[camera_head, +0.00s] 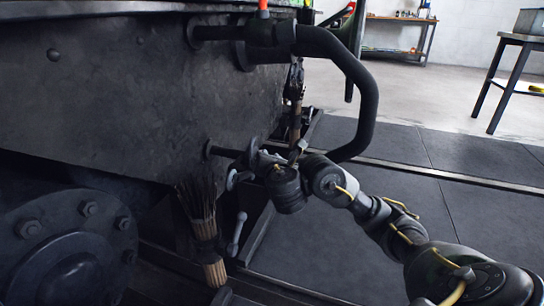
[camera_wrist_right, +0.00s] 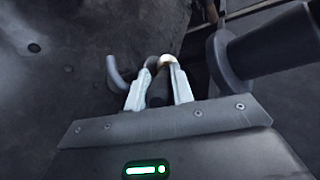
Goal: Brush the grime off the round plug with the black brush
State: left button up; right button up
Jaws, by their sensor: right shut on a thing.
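My right gripper (camera_head: 270,158) reaches in from the lower right, close to the tram's dark side. In the right wrist view its two pale fingers (camera_wrist_right: 160,72) are shut on a narrow dark thing (camera_wrist_right: 157,92) with a lighter, brownish end. I cannot tell for sure whether this is the black brush. A brush (camera_head: 203,232) with dark bristles upward and a straw-coloured lower part stands left of the gripper. A dark round fitting (camera_head: 215,150) juts from the tram's side beside the fingers; I cannot tell if it is the plug. My left gripper is not in view.
A thick bent black pipe (camera_head: 368,100) arches over my right wrist; it also shows close by in the wrist view (camera_wrist_right: 265,45). A brown-handled thing (camera_head: 295,115) hangs behind it. A bolted hub (camera_head: 68,265) fills the lower left. The floor (camera_head: 480,165) at right is clear.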

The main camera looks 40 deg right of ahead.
jog(key=shift+s+a+p, duration=0.45)
jog(key=shift+s+a, duration=0.1)
jog(key=shift+a, duration=0.15)
jog(key=shift+f+b, duration=0.9)
jog(key=shift+f, duration=0.1)
jog(key=shift+w+d, duration=0.1)
jog(key=shift+w+d+b, duration=0.45)
jog(key=shift+w+d, duration=0.05)
jog(key=shift+d, duration=0.1)
jog(key=shift+r+p, duration=1.05)
jog(key=shift+s, duration=0.1)
